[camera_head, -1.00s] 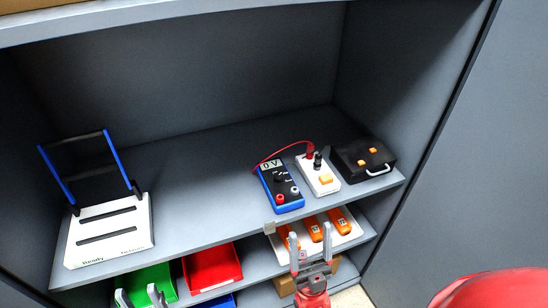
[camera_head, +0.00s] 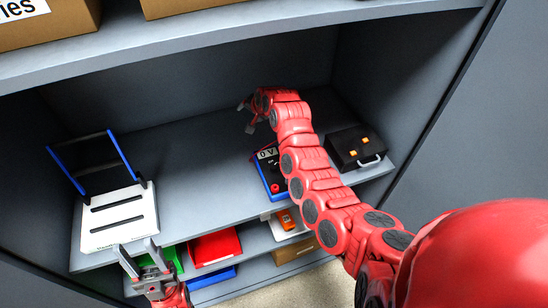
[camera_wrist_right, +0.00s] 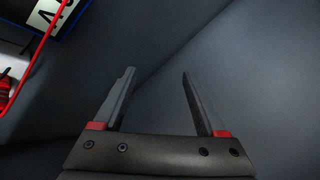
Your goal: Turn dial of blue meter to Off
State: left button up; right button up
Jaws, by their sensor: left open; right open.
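The blue meter (camera_head: 272,180) lies on the middle shelf in the head view, its display reading "0 V". My right arm crosses over its right part, so its dial is hidden. In the right wrist view only a corner of the meter's display (camera_wrist_right: 48,14) shows at the top left, with a red lead beside it. My right gripper (camera_wrist_right: 155,88) is open and empty, with only grey shelf surface between its fingers. In the head view my right gripper (camera_head: 247,116) is above the shelf, behind and left of the meter. My left gripper (camera_head: 138,254) is open and empty at the front left.
A white rack with blue uprights (camera_head: 120,220) stands on the shelf at left. A black case (camera_head: 352,148) with orange latches lies right of the meter. Green and red bins (camera_head: 216,245) sit on the lower shelf. An upper shelf (camera_head: 230,36) overhangs the bay.

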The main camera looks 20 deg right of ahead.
jog(key=s+d+r+g+h+p, duration=0.1)
jog(key=s+d+r+g, duration=0.2)
jog(key=s, duration=0.4)
jog(key=s+d+r+g+h+p, duration=0.1)
jog(key=s+r+g, duration=0.2)
jog(key=s+g, duration=0.3)
jog(key=t+b, duration=0.1)
send_over(274, 165)
notch_tip(274, 165, down, 7)
notch_tip(274, 165, down, 8)
jog(key=shift+s+r+p, duration=0.15)
jog(key=shift+r+p, duration=0.1)
jog(key=shift+p, duration=1)
jog(key=shift+f, duration=1.35)
grip_shut()
